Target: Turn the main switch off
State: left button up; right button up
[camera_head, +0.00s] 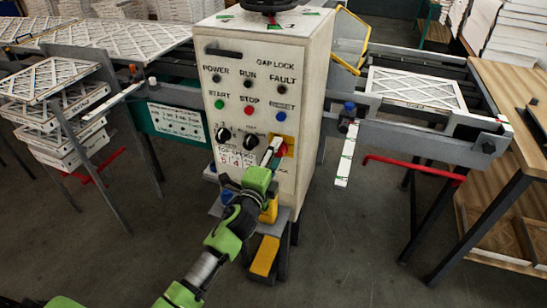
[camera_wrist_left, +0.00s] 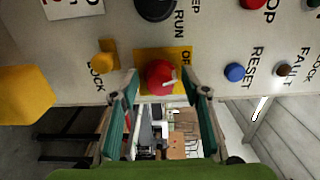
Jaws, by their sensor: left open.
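The main switch is a red knob on a yellow plate (camera_head: 289,141) on the front of the white control cabinet (camera_head: 311,90). In the head view my left gripper (camera_head: 272,155) is in front of the plate and partly covers the knob. In the left wrist view the red knob (camera_wrist_left: 160,75) shows in full, with a pale mark and part of an "OFF" label near it. My left gripper (camera_wrist_left: 165,92) is open, with one fingertip on either side of the knob. I cannot tell whether they touch it. My right gripper is not in view.
Close by are a yellow knob (camera_wrist_left: 104,60), a blue reset button (camera_wrist_left: 234,72) and a yellow block (camera_wrist_left: 25,92). Black dials (camera_head: 223,135) sit left of the switch. Conveyor rails with filters (camera_head: 415,88) flank the cabinet. Floor in front is mostly clear.

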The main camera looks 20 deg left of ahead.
pick_arm(q)
jog(key=s, duration=1.2)
jog(key=shift+a, duration=0.25)
